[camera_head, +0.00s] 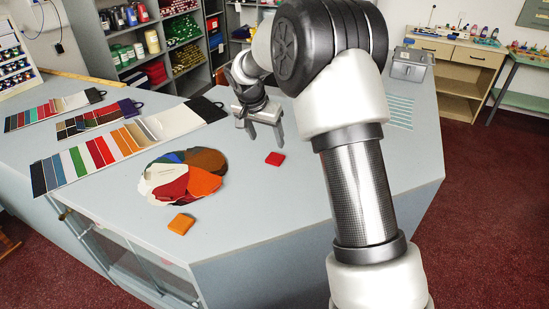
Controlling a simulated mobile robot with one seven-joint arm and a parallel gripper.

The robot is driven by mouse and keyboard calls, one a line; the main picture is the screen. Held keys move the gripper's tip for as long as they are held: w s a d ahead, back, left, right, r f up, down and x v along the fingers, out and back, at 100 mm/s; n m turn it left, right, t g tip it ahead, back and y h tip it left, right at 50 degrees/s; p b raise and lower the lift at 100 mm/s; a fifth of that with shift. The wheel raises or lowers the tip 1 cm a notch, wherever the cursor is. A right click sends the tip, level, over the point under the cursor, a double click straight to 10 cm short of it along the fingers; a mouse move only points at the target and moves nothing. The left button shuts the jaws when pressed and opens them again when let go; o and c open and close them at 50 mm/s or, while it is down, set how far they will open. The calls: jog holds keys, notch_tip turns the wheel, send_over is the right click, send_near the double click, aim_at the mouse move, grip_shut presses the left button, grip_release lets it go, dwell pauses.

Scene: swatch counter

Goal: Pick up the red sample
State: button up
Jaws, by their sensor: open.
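The red sample (275,158) is a small flat red piece lying on the grey counter (300,200), right of the fan of coloured swatches. My gripper (266,146) hangs above the counter with its fingers pointing down, close to the red sample and slightly behind or above it. Its fingers are apart with nothing visible between them. I cannot tell the exact height of the fingertips over the counter. The sample is fully visible and apart from the fingers in this view.
An orange sample (182,223) lies near the front edge. The round swatch fan (188,180) includes a red piece. Several swatch strips (100,155) lie at the left. A grey box (408,64) stands at the back right. The counter's front middle is clear.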

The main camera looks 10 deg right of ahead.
send_near(275, 157)
jog(key=shift+w+f, duration=0.2)
jog(key=shift+f, duration=1)
jog(key=shift+d+p+x, duration=0.15)
jog(key=shift+p+x, duration=0.3)
jog(key=shift+x, duration=0.9)
jog(key=shift+d+p+x, duration=0.1)
jog(key=shift+p+x, duration=0.3)
jog(key=shift+x, duration=0.9)
jog(key=shift+w+r, duration=0.1)
jog(key=shift+r, duration=0.05)
jog(key=c, duration=1.1)
